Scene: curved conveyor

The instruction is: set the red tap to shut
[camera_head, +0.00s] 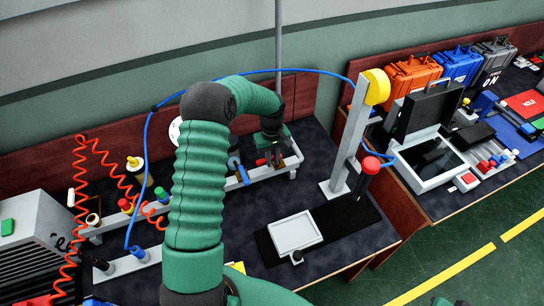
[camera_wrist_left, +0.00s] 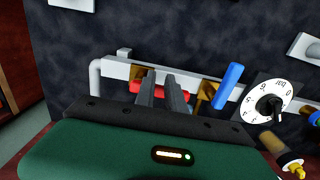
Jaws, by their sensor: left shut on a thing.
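The red tap (camera_head: 261,161) sits on a white pipe (camera_head: 230,184) on the dark bench, partly hidden by my left gripper (camera_head: 275,154) in the head view. In the left wrist view the red handle (camera_wrist_left: 143,87) lies roughly along the pipe (camera_wrist_left: 118,71), with red showing on both sides of my left gripper's fingers (camera_wrist_left: 165,90). The fingers are shut on the handle and hide its middle. The brass valve body under the handle is mostly hidden. My right gripper is not in view.
A blue tap handle (camera_wrist_left: 228,85) stands beside the red one, angled across the pipe. A white dial (camera_wrist_left: 270,101) is farther right. A grey post (camera_head: 347,140) with a yellow top and a white tray (camera_head: 295,233) stand right of the taps. A red coiled hose (camera_head: 77,200) hangs at left.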

